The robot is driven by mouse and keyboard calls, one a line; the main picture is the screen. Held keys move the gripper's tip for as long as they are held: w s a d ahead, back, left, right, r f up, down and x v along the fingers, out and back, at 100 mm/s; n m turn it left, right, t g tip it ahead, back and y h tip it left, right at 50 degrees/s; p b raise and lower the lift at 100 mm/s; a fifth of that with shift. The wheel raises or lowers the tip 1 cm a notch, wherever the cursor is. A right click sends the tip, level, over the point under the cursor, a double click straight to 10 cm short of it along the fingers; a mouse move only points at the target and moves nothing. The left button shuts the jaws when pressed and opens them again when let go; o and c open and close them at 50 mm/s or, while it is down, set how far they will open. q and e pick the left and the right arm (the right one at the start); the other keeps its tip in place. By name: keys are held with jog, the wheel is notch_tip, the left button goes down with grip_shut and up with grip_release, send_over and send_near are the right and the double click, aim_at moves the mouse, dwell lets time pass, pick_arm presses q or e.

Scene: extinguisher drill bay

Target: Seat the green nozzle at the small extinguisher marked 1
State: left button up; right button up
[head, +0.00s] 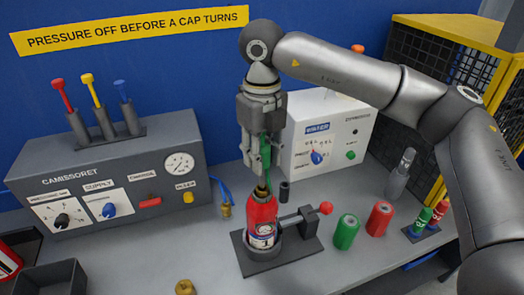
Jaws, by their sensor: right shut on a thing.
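The small red extinguisher (262,213) with a label marked 1 stands upright in a dark clamp base (290,258) on the bench. A brass and dark neck (261,191) shows at its top. My right gripper (263,165) points down directly above this neck and is shut on the green nozzle (267,150). The fingers hide much of the nozzle. The nozzle's lower end is close to the neck; I cannot tell whether they touch. My left gripper is not in view.
A red-knobbed clamp lever (326,208) sticks out right of the extinguisher. A grey control box (110,175) is at left, a white panel box (325,135) behind.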

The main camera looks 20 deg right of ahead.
aim_at(262, 187)
jog(key=shift+f+b, duration=0.6)
jog(key=shift+f, duration=0.55)
jog(key=shift+f+b, duration=0.55)
jog(key=shift+f, duration=0.5)
jog(key=shift+f+b, duration=1)
jog(key=shift+f, duration=0.15)
jog(key=o, duration=1.2)
notch_tip(262, 187, up, 12)
